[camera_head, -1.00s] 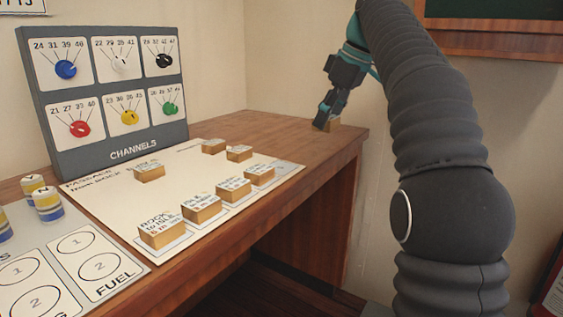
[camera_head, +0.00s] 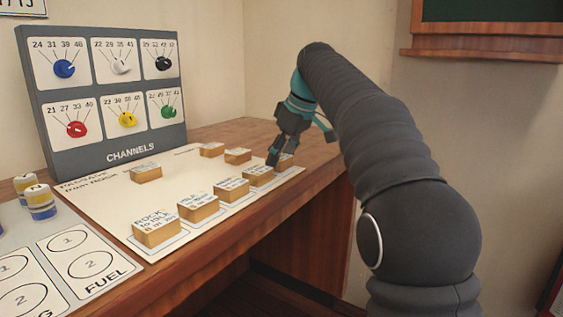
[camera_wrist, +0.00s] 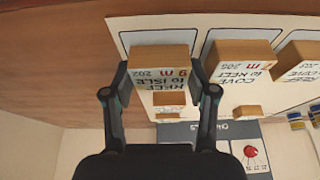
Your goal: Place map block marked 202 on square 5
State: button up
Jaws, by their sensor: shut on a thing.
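The map block marked 202 (camera_wrist: 160,80) is between my gripper's fingers in the wrist view, its label reading upside down. It is a wooden block with a white printed top. My gripper (camera_wrist: 160,98) is shut on it. In the head view my gripper (camera_head: 276,160) is at the far right end of the front row of blocks, with the held block (camera_head: 287,160) partly hidden behind the fingers. An outlined square (camera_wrist: 132,40) shows around and below the block in the wrist view. I cannot tell whether the block touches the mat (camera_head: 120,205).
Several blocks stand in the front row, from one marked ROCK to ISLE (camera_head: 157,232) to a neighbour marked 205 (camera_wrist: 240,70) beside the held block. Three other blocks, one of them here (camera_head: 146,174), sit behind. A channels panel (camera_head: 105,95) stands at the back.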

jog(key=shift+f, duration=0.3)
jog(key=o, duration=0.8)
jog(key=shift+r, duration=0.15)
jog(key=shift+s+p+v, duration=0.25)
jog(key=shift+p+v, duration=1.45)
jog(key=shift+v, duration=4.45)
jog(key=s+d+f+m, duration=0.2)
jog(key=s+m, duration=0.1)
jog(key=s, duration=0.3)
jog(key=s+d+f+m+t+h, duration=0.1)
jog(key=s+f+m, duration=0.1)
jog(key=s+f, duration=0.6)
jog(key=s+d+f+m+t+h, duration=0.1)
jog(key=s+d+f+m, duration=0.1)
jog(key=s+f, duration=0.6)
jog(key=s+d+f+m+h, duration=0.1)
jog(key=s+d+f+m, duration=0.1)
jog(key=s+f, duration=0.7)
notch_tip(320, 180, down, 2)
jog(key=shift+s+d+f+m+t+h, duration=0.1)
jog(key=shift+m+t+h, duration=0.25)
jog(key=shift+m, duration=0.35)
